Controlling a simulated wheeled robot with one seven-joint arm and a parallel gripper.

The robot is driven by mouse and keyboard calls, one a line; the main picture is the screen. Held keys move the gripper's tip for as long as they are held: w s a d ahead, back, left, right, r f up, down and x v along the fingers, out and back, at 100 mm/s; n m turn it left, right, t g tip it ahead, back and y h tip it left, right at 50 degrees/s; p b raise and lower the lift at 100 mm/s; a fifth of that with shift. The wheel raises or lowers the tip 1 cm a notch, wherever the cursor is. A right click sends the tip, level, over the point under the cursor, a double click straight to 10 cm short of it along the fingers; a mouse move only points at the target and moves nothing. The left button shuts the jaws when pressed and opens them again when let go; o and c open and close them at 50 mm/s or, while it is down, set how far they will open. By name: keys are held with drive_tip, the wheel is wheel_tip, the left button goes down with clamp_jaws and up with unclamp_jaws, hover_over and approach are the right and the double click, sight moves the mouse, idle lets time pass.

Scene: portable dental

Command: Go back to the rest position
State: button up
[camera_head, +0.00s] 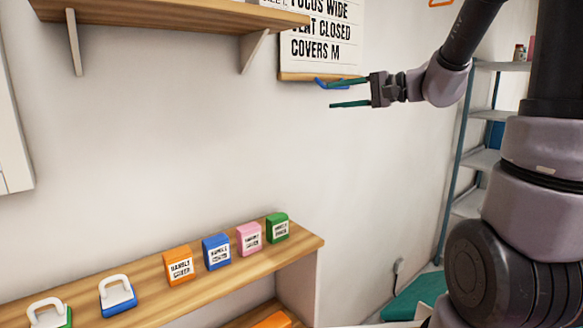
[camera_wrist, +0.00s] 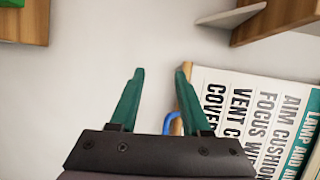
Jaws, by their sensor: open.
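My gripper (camera_head: 332,95) is raised in front of the white wall at the upper right of the head view, with its two green fingers pointing left.
A lettered sign (camera_head: 325,45) hangs behind my gripper. A wooden wall shelf (camera_head: 170,12) is at upper left. A lower wooden shelf (camera_head: 150,300) holds orange, blue, pink and green labelled boxes and two white-handled pieces. A metal rack (camera_head: 480,160) stands at right. The wall between is clear.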

drive_tip(key=s+f+n+g+h, duration=0.1)
drive_tip(key=s+f+g+h, duration=0.15)
drive_tip(key=s, duration=0.45)
drive_tip(key=s+f+n+g+h, duration=0.1)
drive_tip(key=s+f+g+h, duration=0.15)
drive_tip(key=s, duration=0.45)
drive_tip(key=s+d+t+h, duration=0.3)
drive_tip(key=s+d+h, duration=0.2)
drive_tip(key=d, duration=0.4)
drive_tip(key=shift+s+r+t+h, duration=0.2)
drive_tip(key=shift+r+t+h, duration=0.15)
drive_tip(key=shift+h, duration=0.55)
